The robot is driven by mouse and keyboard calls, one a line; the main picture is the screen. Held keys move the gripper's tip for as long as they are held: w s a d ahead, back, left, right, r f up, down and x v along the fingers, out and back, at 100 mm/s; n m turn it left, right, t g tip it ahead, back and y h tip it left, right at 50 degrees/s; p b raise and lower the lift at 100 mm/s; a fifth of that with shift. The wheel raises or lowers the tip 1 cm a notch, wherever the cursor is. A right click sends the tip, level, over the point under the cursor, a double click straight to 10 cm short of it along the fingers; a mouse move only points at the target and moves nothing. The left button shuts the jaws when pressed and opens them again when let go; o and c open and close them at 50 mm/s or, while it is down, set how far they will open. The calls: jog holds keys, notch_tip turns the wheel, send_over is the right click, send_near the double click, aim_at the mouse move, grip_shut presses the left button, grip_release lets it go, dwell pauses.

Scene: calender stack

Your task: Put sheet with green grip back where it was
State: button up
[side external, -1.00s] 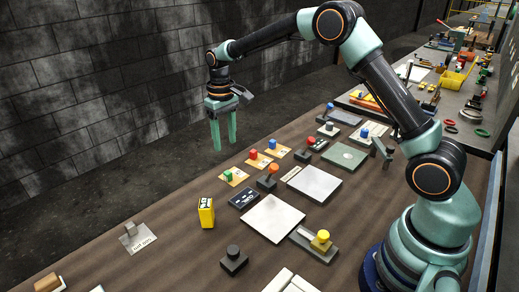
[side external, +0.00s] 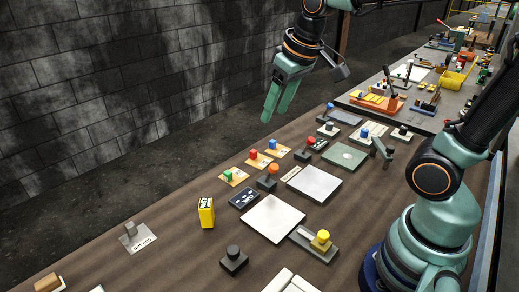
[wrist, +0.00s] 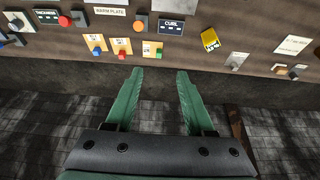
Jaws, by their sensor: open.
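The sheet with the green grip (side external: 230,176) is a small tan-yellow plate with a green block on top. It lies flat on the brown table, at the left end of a row with the red-grip sheet (side external: 258,159) and the blue-grip sheet (side external: 277,149). In the wrist view the green-grip sheet (wrist: 152,50) lies right of the other two, beyond the fingertips. My gripper (side external: 273,103) is high above the table's far side, tilted, apart from all the sheets. Its green fingers (wrist: 159,72) stand apart with nothing between them.
A knob on a dark base (side external: 268,179) and a dark labelled panel (side external: 243,198) stand near the green-grip sheet. A yellow box (side external: 206,213) stands to the left. Large pale plates (side external: 272,218) lie nearer. A dark wall runs behind the table.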

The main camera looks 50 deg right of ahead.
jog(key=s+f+t, duration=0.1)
jog(key=s, duration=0.5)
jog(key=shift+f, duration=0.35)
dwell(0.9)
